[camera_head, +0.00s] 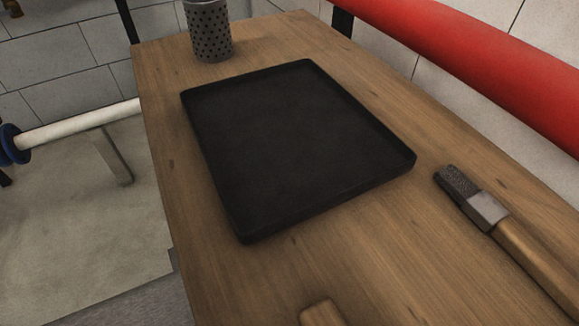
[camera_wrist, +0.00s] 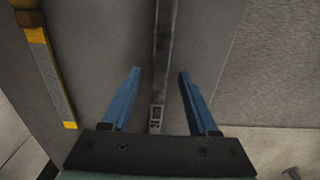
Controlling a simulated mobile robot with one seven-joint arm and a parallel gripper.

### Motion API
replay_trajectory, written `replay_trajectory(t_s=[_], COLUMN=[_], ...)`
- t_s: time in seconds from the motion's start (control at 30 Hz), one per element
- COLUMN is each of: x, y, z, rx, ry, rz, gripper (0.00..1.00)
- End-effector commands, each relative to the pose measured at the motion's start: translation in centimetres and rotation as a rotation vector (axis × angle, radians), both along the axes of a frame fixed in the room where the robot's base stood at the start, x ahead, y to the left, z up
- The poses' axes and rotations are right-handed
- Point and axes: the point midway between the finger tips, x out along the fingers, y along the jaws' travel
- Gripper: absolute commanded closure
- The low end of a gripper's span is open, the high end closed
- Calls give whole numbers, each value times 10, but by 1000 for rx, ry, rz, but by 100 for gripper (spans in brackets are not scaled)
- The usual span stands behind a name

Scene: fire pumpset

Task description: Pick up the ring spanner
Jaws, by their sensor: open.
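I cannot make out a ring spanner for certain in either view. My gripper (camera_wrist: 160,72) shows in the wrist view with its two blue fingers spread apart and nothing clearly held. A long, narrow dark grey metal bar (camera_wrist: 166,45) runs from the top of the wrist view down between the fingers, and it has a small pale patterned end (camera_wrist: 157,118). I cannot tell whether this bar is part of the spanner or how far beyond the fingers it lies. My gripper is not seen in the head view.
In the head view, a wooden table (camera_head: 165,120) carries an empty black tray (camera_head: 290,135), a perforated metal cup (camera_head: 208,32) and a wooden-handled brush (camera_head: 487,210). A red pipe (camera_head: 470,55) runs behind. In the wrist view, a yellow-edged tool (camera_wrist: 50,75) lies at left.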

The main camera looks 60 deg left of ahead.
Motion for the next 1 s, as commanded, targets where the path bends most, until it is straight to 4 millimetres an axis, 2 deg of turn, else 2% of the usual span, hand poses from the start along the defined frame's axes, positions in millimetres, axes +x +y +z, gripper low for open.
replay_trajectory(t_s=[0.07,0.1,0.4,0.43,1.0], x=[0,0,0,0,0], y=[0,0,0,0,0], z=[1,1,1,1,1], rx=[1,1,1,1,1], ry=[0,0,0,0,0], rz=[0,0,0,0,1], gripper=[40,44,98,100,100])
